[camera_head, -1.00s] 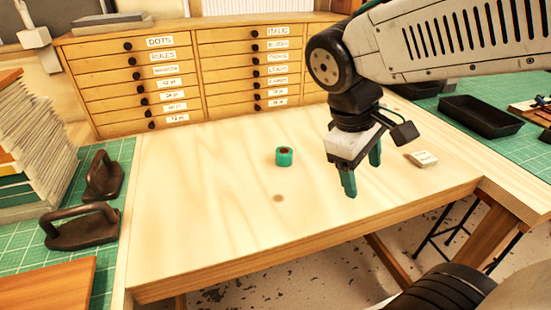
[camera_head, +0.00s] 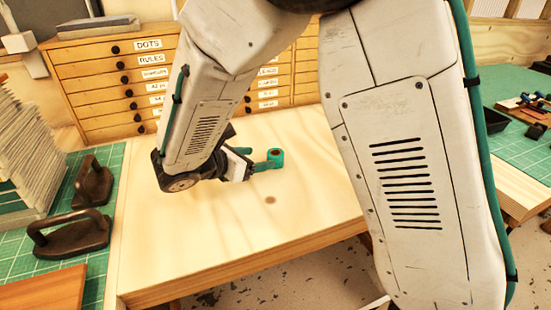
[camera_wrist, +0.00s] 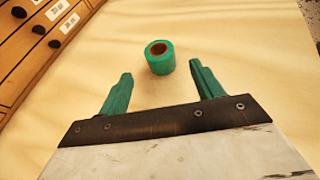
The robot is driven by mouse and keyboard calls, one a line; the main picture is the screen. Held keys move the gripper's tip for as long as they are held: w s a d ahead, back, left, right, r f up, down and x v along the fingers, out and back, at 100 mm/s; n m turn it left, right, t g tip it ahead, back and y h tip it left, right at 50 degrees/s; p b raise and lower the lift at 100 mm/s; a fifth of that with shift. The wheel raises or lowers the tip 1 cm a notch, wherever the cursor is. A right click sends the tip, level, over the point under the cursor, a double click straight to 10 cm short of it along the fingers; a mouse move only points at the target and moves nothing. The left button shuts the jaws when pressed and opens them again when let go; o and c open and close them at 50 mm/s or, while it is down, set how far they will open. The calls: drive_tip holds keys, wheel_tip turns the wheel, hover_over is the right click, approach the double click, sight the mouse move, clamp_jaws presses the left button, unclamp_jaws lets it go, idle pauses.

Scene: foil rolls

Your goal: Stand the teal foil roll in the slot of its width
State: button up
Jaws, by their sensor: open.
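The teal foil roll (camera_head: 275,158) stands upright on the pale wooden table. In the wrist view the roll (camera_wrist: 161,64) shows its brown core on top, ahead of the fingertips and roughly midway between them. My gripper (camera_wrist: 160,78) is open and empty, with its two green fingers apart. In the head view my gripper (camera_head: 258,160) reaches in low from the left, its fingers pointing right at the roll. I cannot tell there whether a finger touches it. No slot is visible in either current view.
A wooden drawer cabinet (camera_head: 117,98) stands along the back of the table (camera_head: 200,255). Dark iron pieces (camera_head: 75,235) rest on a green mat at left. My arm covers much of the head view. The table's front is clear apart from a small brown spot.

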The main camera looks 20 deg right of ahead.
sight(269, 156)
drive_tip(key=x, duration=0.5)
drive_tip(key=shift+w+d+f, duration=0.1)
drive_tip(key=shift+d+f, duration=0.05)
drive_tip(key=shift+d, duration=0.2)
drive_tip(key=c, duration=1.2)
